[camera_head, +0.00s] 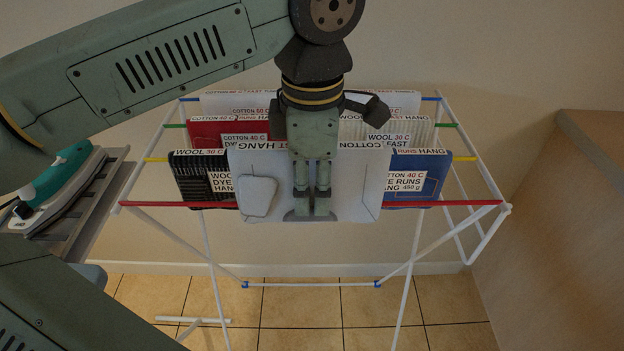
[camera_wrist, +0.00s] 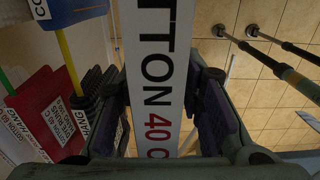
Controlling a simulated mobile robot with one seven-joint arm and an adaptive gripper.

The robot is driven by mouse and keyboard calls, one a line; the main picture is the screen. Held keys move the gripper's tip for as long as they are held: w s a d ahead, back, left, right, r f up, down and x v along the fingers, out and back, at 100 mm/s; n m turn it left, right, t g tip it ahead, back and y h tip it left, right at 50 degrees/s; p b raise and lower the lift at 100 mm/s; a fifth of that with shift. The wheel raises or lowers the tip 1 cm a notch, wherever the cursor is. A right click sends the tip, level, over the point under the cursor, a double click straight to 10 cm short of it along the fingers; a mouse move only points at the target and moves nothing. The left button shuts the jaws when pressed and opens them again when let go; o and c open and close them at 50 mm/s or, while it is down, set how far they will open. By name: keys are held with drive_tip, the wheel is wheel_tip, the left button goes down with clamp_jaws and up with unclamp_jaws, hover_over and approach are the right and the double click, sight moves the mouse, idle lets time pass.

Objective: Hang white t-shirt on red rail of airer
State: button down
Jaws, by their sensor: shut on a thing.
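The white t-shirt (camera_head: 348,180) is a flat folded panel with a pale pocket shape, upright in front of the airer's middle. Its top band carries a cotton label; the wrist view shows the white label strip (camera_wrist: 160,60) reading "COTTON 40 C". My gripper (camera_head: 312,203) reaches down over the shirt and is shut on it; in the wrist view the dark fingers (camera_wrist: 160,110) stand either side of the strip. The red rail (camera_head: 440,203) is the airer's nearest rail. The shirt hides its middle stretch, and I cannot tell whether the shirt rests on it.
Black (camera_head: 190,180) and blue (camera_head: 418,172) garments hang on the yellow rail just behind. A red garment (camera_head: 215,130) and a pale one hang farther back, and another white one at the rear. An iron (camera_head: 55,185) stands at left, a wooden unit (camera_head: 570,200) at right.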

sight(312, 223)
wheel_tip(312, 223, down, 9)
drive_tip(key=b, duration=0.6)
drive_tip(key=shift+r+b, duration=0.2)
drive_tip(key=shift+b, duration=0.2)
drive_tip(key=c, duration=1)
unclamp_jaws()
